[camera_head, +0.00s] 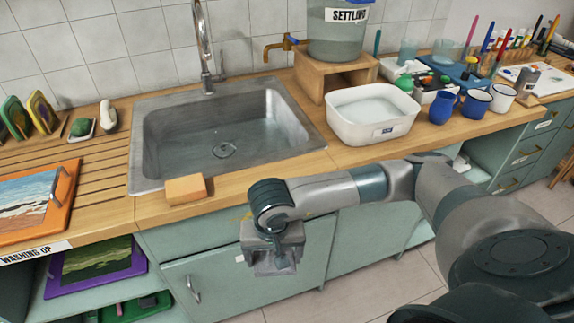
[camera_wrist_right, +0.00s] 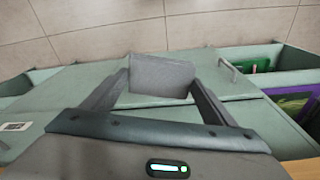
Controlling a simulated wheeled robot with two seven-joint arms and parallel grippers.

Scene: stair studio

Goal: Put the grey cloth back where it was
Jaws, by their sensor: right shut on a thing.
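My right gripper (camera_head: 274,266) is in front of the counter's front edge, pointing down beside the green cabinet doors. In the right wrist view my right gripper (camera_wrist_right: 158,92) is shut on a flat grey piece, the grey cloth (camera_wrist_right: 162,74), which spans between its fingertips. In the head view the wrist and fingers make the cloth hard to tell apart from the gripper. My left gripper is not in view.
A metal sink (camera_head: 225,140) is set in the wooden counter, with an orange-tan sponge block (camera_head: 186,189) at its front edge. A white basin (camera_head: 372,112) stands right of it. An orange-framed picture (camera_head: 35,205) lies at left. A cabinet door (camera_head: 235,290) with a handle is below.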

